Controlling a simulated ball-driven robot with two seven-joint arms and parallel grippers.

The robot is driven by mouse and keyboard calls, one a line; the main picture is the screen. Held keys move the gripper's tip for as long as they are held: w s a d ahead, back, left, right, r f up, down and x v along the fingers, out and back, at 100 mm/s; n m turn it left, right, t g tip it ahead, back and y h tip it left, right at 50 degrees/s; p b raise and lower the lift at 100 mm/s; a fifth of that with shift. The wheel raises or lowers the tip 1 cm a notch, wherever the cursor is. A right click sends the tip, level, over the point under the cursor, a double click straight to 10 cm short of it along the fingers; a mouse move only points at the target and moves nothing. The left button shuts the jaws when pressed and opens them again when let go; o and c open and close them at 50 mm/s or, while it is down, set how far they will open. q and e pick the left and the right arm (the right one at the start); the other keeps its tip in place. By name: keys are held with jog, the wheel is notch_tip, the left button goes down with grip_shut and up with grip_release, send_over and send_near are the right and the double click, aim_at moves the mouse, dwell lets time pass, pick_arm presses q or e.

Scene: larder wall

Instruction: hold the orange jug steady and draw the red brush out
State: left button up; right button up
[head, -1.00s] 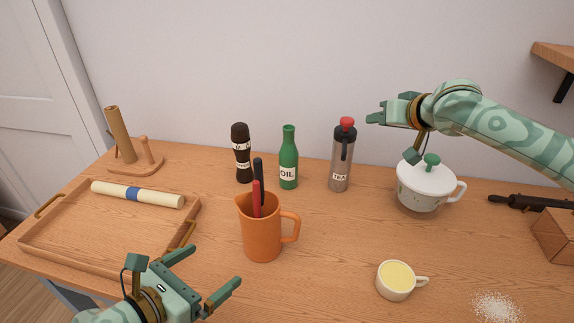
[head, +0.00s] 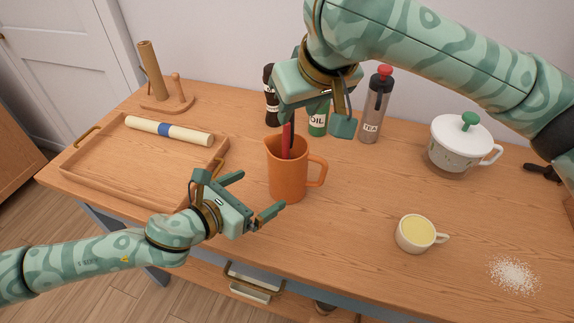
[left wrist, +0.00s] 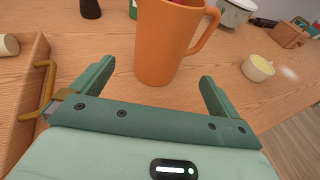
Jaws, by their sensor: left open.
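The orange jug (head: 288,178) stands upright on the table, its handle to the right. It also shows in the left wrist view (left wrist: 165,45). The red brush (head: 286,140) sticks up from its mouth; its top is hidden by my right gripper. A dark handle (head: 292,142) is beside it. My left gripper (head: 260,194) is open and empty, low at the left of the jug. In the left wrist view the jug is ahead, between the finger directions, just beyond the tips. My right gripper (head: 286,112) is over the jug, pointing down; whether its fingers grip the brush is unclear.
Behind are a dark grinder (head: 270,112), a green oil bottle (head: 318,122) and a tea flask (head: 372,112). A wooden tray (head: 85,172) with a rolling pin (head: 170,130) is left. A cup (head: 412,235) and a lidded pot (head: 455,155) are right.

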aim_at(285, 175)
pick_arm(q)
jog(key=x, duration=1)
jog(key=shift+w+d+f, duration=0.1)
jog(key=shift+w+d, duration=0.05)
